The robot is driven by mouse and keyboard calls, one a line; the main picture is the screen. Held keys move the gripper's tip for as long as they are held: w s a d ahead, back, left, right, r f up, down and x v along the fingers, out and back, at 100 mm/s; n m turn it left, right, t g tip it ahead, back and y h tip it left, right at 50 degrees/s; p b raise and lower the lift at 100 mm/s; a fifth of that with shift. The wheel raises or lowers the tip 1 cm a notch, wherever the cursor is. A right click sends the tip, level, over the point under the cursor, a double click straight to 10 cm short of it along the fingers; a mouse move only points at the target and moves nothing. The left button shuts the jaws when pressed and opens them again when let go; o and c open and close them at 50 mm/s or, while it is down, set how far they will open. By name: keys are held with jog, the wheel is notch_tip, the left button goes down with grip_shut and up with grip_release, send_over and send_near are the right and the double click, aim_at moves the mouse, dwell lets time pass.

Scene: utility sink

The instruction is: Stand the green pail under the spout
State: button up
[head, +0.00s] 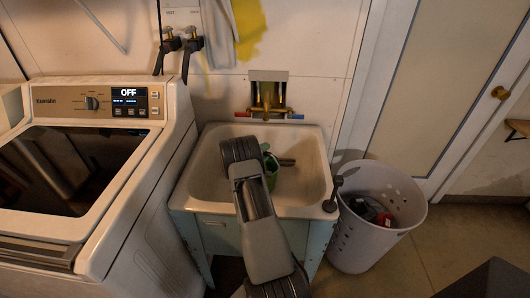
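The green pail (272,172) is inside the white sink basin (205,175), near its middle. My arm covers its left side, so I cannot tell whether it stands upright. The brass spout (268,97) sticks out from the wall box above the sink's back edge, behind the pail in this view. My arm reaches over the front of the sink. My gripper is at or close to the pail, mostly hidden by my arm's dark wrist; its fingertips cannot be made out clearly. A grey piece (287,162) shows just right of the pail.
A washing machine (100,110) stands close on the left. A white perforated basket (350,230) with clothes stands right of the sink. A grey hose (217,35) hangs behind. Floor is open at right.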

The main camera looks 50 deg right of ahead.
jog(key=shift+o, duration=0.3)
jog(key=shift+r, duration=0.15)
jog(key=shift+a+p, duration=0.2)
jog(key=shift+p, duration=0.1)
jog(key=a+b, duration=0.1)
jog(key=a, duration=1.1)
jog(key=s+a+r+y, duration=0.4)
jog(key=a, duration=0.2)
jog(key=s+a+r+m+y, duration=0.1)
jog(key=s+a+r+y, duration=0.3)
jog(key=s+a, duration=0.1)
jog(key=s+a+r+y, duration=0.4)
jog(key=a, duration=0.4)
jog(key=shift+s+r+m+g, duration=0.15)
jog(key=shift+r+m+g, duration=0.15)
jog(key=shift+r+g, duration=0.1)
jog(key=s+a+r+n+t+y, duration=0.1)
jog(key=s+a+t+y, duration=0.1)
jog(key=a, duration=0.4)
jog(key=s+a+r+t+y, duration=0.1)
jog(key=s+a+t+y, duration=0.1)
jog(key=a, duration=0.4)
jog(key=shift+s+r+n+y, duration=0.4)
jog(key=shift+s+y, duration=0.25)
jog(key=shift+y, duration=0.45)
jog(key=shift+a, duration=0.1)
